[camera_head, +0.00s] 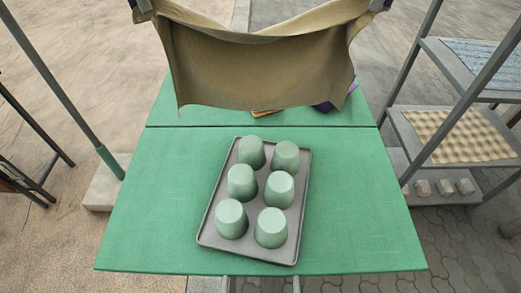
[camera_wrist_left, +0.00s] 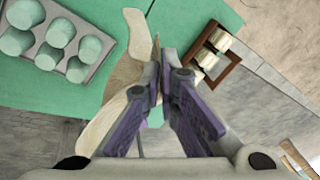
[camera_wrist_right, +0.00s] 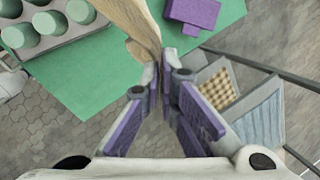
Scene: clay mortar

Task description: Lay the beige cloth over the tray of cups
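The beige cloth (camera_head: 265,65) hangs spread between my two grippers, above the far part of the green table, its middle sagging. My left gripper (camera_head: 143,6) is shut on one upper corner; the cloth also shows in the left wrist view (camera_wrist_left: 118,88). My right gripper (camera_head: 379,5) is shut on the other upper corner, and the cloth shows in the right wrist view (camera_wrist_right: 134,22). The grey tray (camera_head: 207,222) lies slightly turned on the near half of the table. Several pale green cups (camera_head: 271,228) stand upside down on it in two columns, uncovered.
The green table (camera_head: 140,215) is clear around the tray. A purple thing (camera_wrist_right: 190,14) and an orange-edged thing (camera_head: 266,113) lie at the back, partly hidden by the cloth. A metal shelf (camera_head: 412,125) with a checked cloth (camera_head: 460,135) stands right.

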